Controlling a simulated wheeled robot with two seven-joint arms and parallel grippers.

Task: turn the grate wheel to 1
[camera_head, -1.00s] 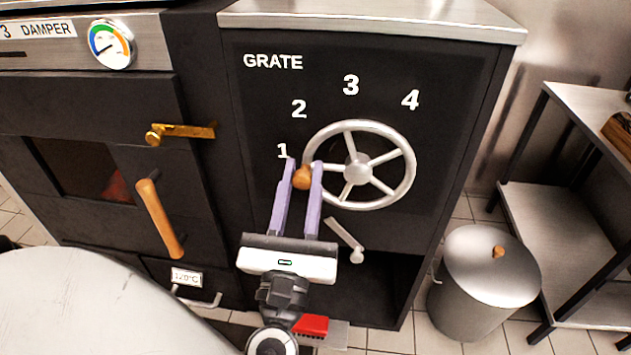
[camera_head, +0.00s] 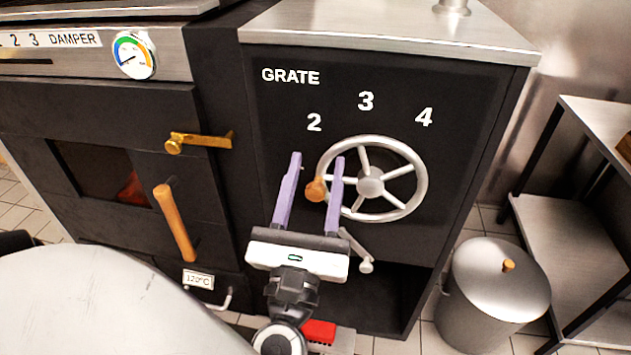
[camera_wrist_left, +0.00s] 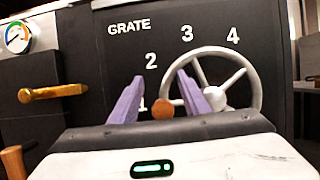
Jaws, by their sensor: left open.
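The grate wheel (camera_head: 420,178) is a silver spoked wheel on the black panel under the numbers 2, 3 and 4. Its wooden knob (camera_head: 316,189) is at the wheel's left side; in the left wrist view the knob (camera_wrist_left: 163,109) sits right beside the number 1 (camera_wrist_left: 142,103). In the head view the 1 is hidden behind my gripper. My left gripper (camera_head: 317,160) is open, with its two lilac fingers either side of the knob. The knob is nearer the right finger, and I cannot tell whether they touch. My right gripper is not in view.
A small silver lever (camera_head: 357,252) sticks out below the wheel. A brass latch (camera_head: 200,141) and a wooden door handle (camera_head: 175,222) are to the left. A lidded metal bin (camera_head: 495,290) and a steel shelf (camera_head: 570,235) stand at the right.

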